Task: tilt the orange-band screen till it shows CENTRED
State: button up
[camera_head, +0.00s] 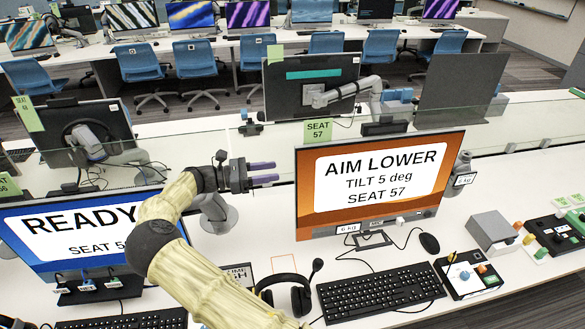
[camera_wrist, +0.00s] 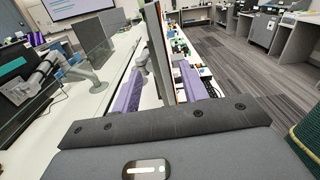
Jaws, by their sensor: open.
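The orange screen (camera_head: 375,185) stands on the desk right of centre in the head view. Its white panel reads AIM LOWER, TILT 5 deg, SEAT 57. In the wrist view the same screen (camera_wrist: 158,45) is seen edge-on as a thin upright panel, lined up between my two purple fingers. My gripper (camera_head: 277,172) is open, just left of the screen's left edge in the head view, with a small gap to it. Its fingers point toward that edge, and nothing is held. The back of the screen is hidden in the head view.
A blue screen (camera_head: 85,230) reading READY stands left. A headset (camera_head: 290,292), keyboard (camera_head: 380,294) and mouse (camera_head: 429,243) lie in front of the orange screen. A grey box (camera_head: 491,231) is to its right. A glass divider and a dark monitor (camera_head: 309,85) stand behind.

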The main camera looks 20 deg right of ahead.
jog(key=p+x, duration=0.3)
jog(key=x, duration=0.4)
jog(key=shift+d, duration=0.25)
grip_shut()
